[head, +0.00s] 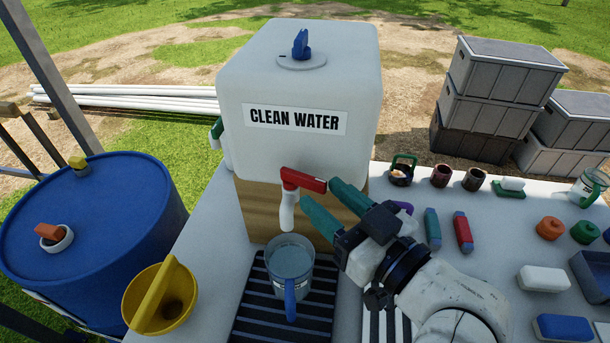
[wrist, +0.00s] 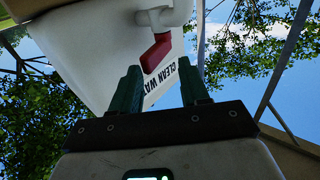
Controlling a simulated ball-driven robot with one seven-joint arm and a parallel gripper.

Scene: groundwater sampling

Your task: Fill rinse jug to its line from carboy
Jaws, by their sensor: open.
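The white carboy (head: 300,85), labelled CLEAN WATER, stands on a wooden block. Its white spout (head: 287,212) points down, with a red tap lever (head: 303,180) pointing right. The clear jug (head: 290,262) with a blue handle (head: 290,298) stands upright below the spout on a black slatted drip tray (head: 246,315). Its water level and fill line cannot be made out, and no stream shows. My gripper (head: 321,193) is open with green fingers near the lever's free end. In the wrist view, the red lever (wrist: 157,50) shows beyond the gap between the fingers (wrist: 161,72).
A yellow funnel (head: 160,297) and a blue drum (head: 85,225) are at left. Grey crates (head: 497,85) stand behind the table.

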